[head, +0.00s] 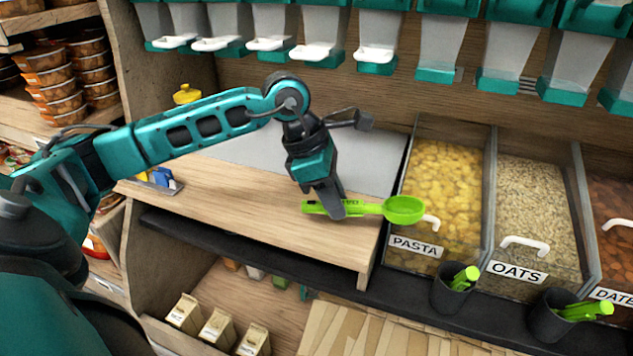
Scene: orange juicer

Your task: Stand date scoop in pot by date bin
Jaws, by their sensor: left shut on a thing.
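My left gripper (333,208) is shut on the handle of a bright green scoop (404,209). The scoop lies roughly level, its round bowl pointing right, over the right end of the wooden counter; I cannot tell whether it touches the wood. The date bin (612,222) is at the far right, cut off by the picture edge, with its label (614,296) partly showing. A dark pot (548,322) stands below the gap between the oats and date bins, with green handles leaning out to the right. My right gripper is not in view.
The pasta bin (437,190) and oats bin (541,210) stand right of the counter (250,205). Another dark pot (447,294) with a green handle stands before them on the black ledge (400,297). Dispensers (445,45) hang above. Small cartons (218,328) sit below.

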